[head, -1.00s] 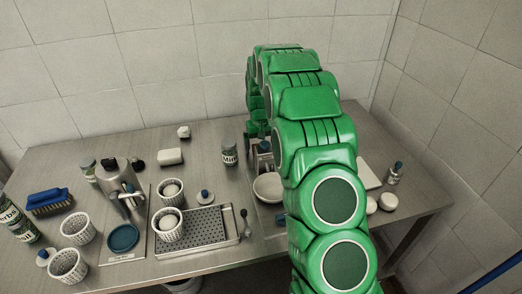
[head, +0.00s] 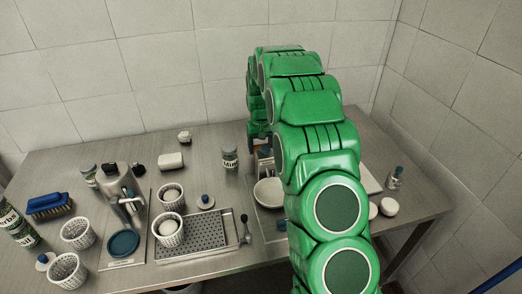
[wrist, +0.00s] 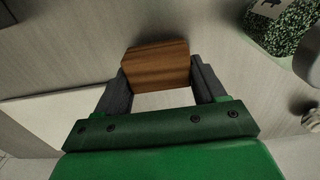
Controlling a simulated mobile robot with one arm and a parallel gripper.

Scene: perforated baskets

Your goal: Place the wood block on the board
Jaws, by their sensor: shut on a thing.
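The wood block (wrist: 157,66), brown with visible grain, sits between the two dark fingers of my gripper (wrist: 160,80) in the wrist view. My gripper is shut on it. A pale, flat board (wrist: 50,117) shows at the left of the wrist view, partly hidden by my gripper. In the head view, a pale board edge (head: 371,180) shows to the right of my green arm, which covers most of it. My arm also hides most of the gripper there. I cannot tell the height of the block above the surface.
A white bowl (head: 268,192) stands just left of my arm. A labelled jar (head: 230,158) stands behind it. A perforated tray (head: 208,230) and several white baskets (head: 76,233) fill the left and middle. Round white items (head: 389,206) and a small bottle (head: 395,178) stand at the right.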

